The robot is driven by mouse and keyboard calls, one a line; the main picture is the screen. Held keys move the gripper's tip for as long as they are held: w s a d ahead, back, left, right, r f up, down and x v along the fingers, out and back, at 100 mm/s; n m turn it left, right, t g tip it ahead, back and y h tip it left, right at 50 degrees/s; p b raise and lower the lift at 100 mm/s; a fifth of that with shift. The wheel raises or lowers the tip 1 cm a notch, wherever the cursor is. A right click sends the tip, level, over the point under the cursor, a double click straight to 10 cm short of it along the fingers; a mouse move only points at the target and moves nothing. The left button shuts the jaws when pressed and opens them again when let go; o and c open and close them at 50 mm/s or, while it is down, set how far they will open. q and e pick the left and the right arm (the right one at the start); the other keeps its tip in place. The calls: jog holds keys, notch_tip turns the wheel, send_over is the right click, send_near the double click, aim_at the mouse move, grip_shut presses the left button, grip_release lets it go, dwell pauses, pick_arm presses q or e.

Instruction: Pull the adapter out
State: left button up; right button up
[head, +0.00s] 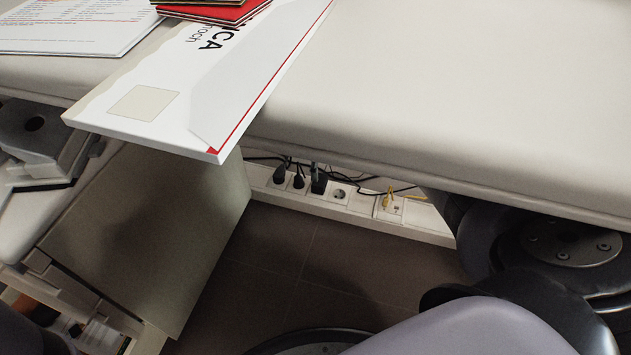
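A black adapter (319,184) sits in a white wall socket strip (362,208) beneath the desk. It is blockier than the two black plugs (280,174) to its left, and its top lies close under the desk edge among dark cables. An empty round socket (339,194) is just right of it. I cannot see the fingers of either gripper. Large lilac and black links of my own arm fill the lower right, apart from the adapter in the picture.
The white desk (450,90) overhangs the strip. A white folder (215,90) sticks out over its front edge. A grey cabinet (150,230) stands left of the strip. A yellow cable (388,200) is plugged in to the right. Dark floor (300,265) before the strip is clear.

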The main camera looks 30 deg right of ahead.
aim_at(319, 180)
jog(key=shift+f+b, duration=0.4)
jog(key=shift+f, duration=0.05)
notch_tip(319, 180, down, 8)
jog(key=b, duration=0.7)
jog(key=shift+w+d+b, duration=0.1)
jog(key=shift+d+b, duration=0.05)
jog(key=shift+b, duration=0.25)
jog(key=shift+c, duration=0.4)
dwell(0.5)
jog(key=c, duration=1.5)
jog(key=shift+r+p, duration=2.7)
jog(key=shift+r, duration=0.3)
